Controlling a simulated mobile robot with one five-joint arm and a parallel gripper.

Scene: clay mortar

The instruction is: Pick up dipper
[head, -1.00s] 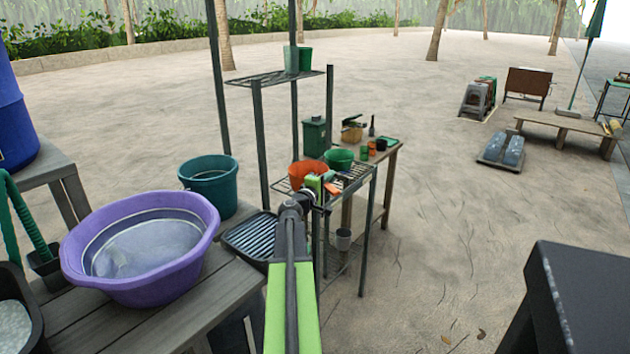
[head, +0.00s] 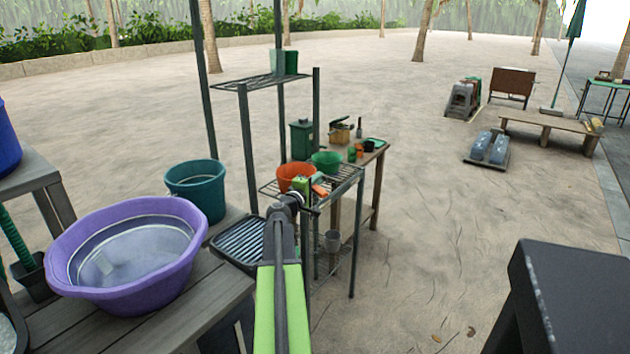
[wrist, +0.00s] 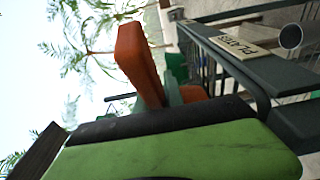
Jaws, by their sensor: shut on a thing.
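My gripper (head: 319,189), with orange fingers, is at the front of the upper wire shelf (head: 349,178). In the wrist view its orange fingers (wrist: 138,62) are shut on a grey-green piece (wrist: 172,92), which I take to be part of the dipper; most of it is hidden. A green bowl-shaped vessel (head: 327,161) is just beyond the fingers. I cannot tell whether it is the dipper's cup. An orange bowl (head: 296,176) is beside it to the left, partly behind my gripper.
A purple basin (head: 126,252) and a teal bucket (head: 197,187) are on the left. Shelf posts (head: 247,150) stand close to my gripper. A small table (head: 375,158) is behind. Open sand is at right.

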